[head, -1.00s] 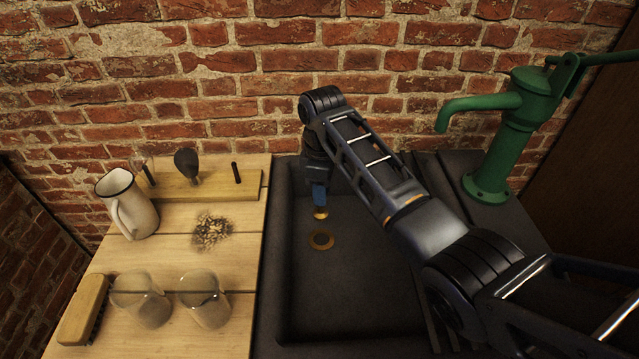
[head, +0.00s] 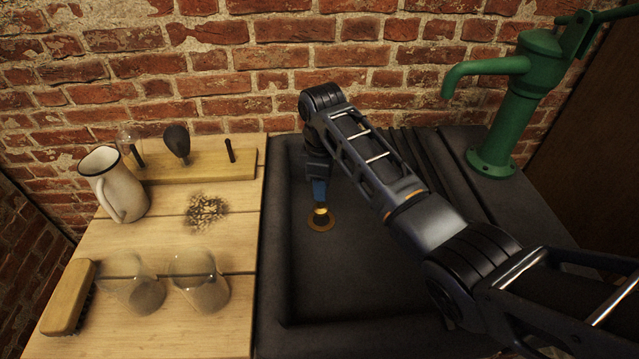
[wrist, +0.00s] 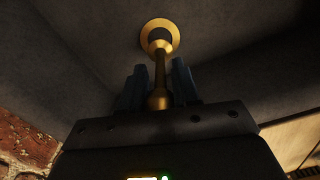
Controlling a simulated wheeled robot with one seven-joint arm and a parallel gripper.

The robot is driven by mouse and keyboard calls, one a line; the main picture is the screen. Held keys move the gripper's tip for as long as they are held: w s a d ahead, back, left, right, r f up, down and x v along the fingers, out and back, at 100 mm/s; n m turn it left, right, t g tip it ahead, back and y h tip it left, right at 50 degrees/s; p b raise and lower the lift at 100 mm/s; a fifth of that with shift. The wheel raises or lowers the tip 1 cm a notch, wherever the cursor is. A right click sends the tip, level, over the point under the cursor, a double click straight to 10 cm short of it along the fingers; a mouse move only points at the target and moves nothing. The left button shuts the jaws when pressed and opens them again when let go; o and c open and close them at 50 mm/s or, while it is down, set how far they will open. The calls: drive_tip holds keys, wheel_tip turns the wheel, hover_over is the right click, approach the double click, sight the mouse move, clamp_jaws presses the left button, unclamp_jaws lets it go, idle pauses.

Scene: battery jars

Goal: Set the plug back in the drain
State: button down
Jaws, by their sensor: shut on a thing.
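The brass plug (wrist: 159,74) is held by its stem between the two blue fingers of my gripper (wrist: 158,88), its wide end pointing at the drain. The drain (wrist: 145,29) is a brass ring with a dark hole in the dark sink floor. In the wrist view the plug's wide end overlaps the near side of the hole, and part of the hole still shows beyond it. In the head view my gripper (head: 320,196) points down, with the plug (head: 321,211) over the far part of the drain ring (head: 320,228). I cannot tell whether plug and ring touch.
The dark sink (head: 365,290) is otherwise empty. A green hand pump (head: 507,110) stands at the right. On the wooden counter at the left are a white jug (head: 113,185), two glass jars (head: 198,285), a brush (head: 68,298) and a wooden rack (head: 195,167).

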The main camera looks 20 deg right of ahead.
sight(322, 208)
drive_tip(key=shift+f+b, duration=0.65)
drive_tip(key=shift+f, duration=0.3)
drive_tip(key=shift+a+f, duration=0.1)
drive_tip(key=shift+f, duration=0.7)
drive_tip(key=c, duration=0.8)
unclamp_jaws()
drive_tip(key=shift+o, duration=0.2)
drive_tip(key=shift+f, duration=0.1)
